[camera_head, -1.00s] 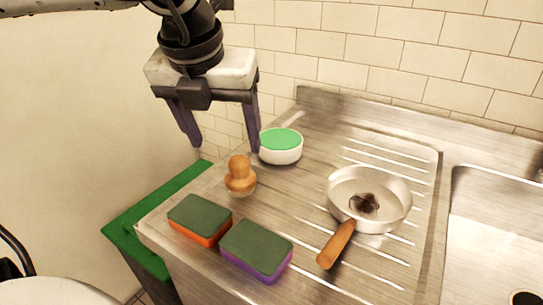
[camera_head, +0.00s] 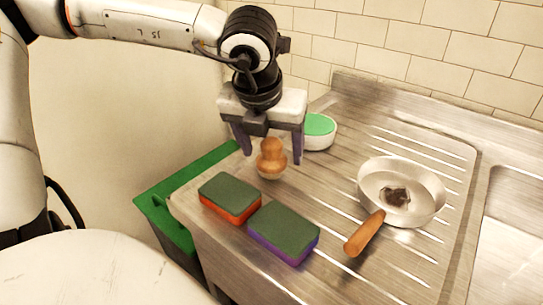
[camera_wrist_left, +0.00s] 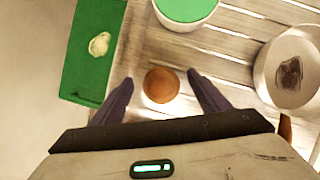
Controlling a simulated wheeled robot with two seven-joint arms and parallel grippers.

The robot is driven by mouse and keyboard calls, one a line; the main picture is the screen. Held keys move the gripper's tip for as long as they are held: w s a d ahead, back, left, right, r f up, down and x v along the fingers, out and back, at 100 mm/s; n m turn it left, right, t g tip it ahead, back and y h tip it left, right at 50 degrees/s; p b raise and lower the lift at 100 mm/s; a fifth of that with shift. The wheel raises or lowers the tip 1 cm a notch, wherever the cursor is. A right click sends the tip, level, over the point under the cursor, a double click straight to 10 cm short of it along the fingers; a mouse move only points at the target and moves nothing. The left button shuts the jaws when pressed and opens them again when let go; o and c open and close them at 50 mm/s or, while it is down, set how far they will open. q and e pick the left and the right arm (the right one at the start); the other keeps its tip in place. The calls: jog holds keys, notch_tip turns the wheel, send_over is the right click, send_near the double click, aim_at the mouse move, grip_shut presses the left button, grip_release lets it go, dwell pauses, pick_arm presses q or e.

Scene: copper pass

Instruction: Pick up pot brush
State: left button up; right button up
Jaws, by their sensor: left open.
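The pot brush (camera_head: 271,157) stands upright on the steel drainboard, with a round wooden knob handle and a pale base. My left gripper (camera_head: 272,158) is open and pointing down, close above and around the brush, with a finger to each side of the handle. In the left wrist view the brush (camera_wrist_left: 161,86) shows from above as a brown disc between the two open fingers (camera_wrist_left: 163,84), with a gap on both sides. I cannot tell how far down the fingertips reach along the handle. My right gripper is not in view.
A white bowl with a green top (camera_head: 318,131) stands just behind the gripper. Two sponges, orange (camera_head: 230,198) and purple (camera_head: 284,232), lie in front. A dirty pan (camera_head: 402,190) stands at right. A green bin (camera_head: 160,208) is left of the counter; tiled wall behind.

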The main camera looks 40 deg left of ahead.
aim_at(272, 140)
pick_arm(q)
jog(key=c, duration=1.2)
jog(key=shift+r, duration=0.15)
jog(key=shift+o, duration=0.2)
notch_tip(272, 140, up, 18)
jog(key=p, duration=0.1)
jog(key=shift+p, duration=0.3)
